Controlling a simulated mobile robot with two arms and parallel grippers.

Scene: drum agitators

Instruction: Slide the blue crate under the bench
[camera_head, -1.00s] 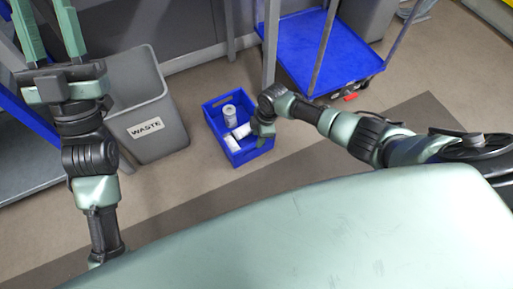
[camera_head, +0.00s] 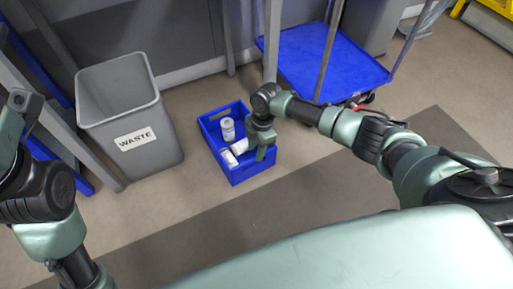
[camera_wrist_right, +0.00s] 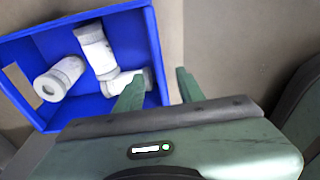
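The blue crate (camera_head: 240,172) stands on the floor in the middle of the head view, with several white containers (camera_head: 228,130) inside. It also fills the upper left of the right wrist view (camera_wrist_right: 152,35). My right gripper (camera_head: 262,155) is at the crate's right side. In the wrist view its fingers (camera_wrist_right: 160,88) are apart, one inside the crate and one outside, with the side wall between them. A gap shows beside the outer finger. My left arm is at the left edge; its fingers are out of view. Grey upright legs (camera_head: 271,42) stand behind the crate; no bench top is clearly visible.
A grey waste bin (camera_head: 150,140) stands left of the crate. A blue flatbed cart (camera_head: 315,62) is behind and to the right. Grey posts (camera_head: 75,130) stand at the left. The floor in front of the crate is clear.

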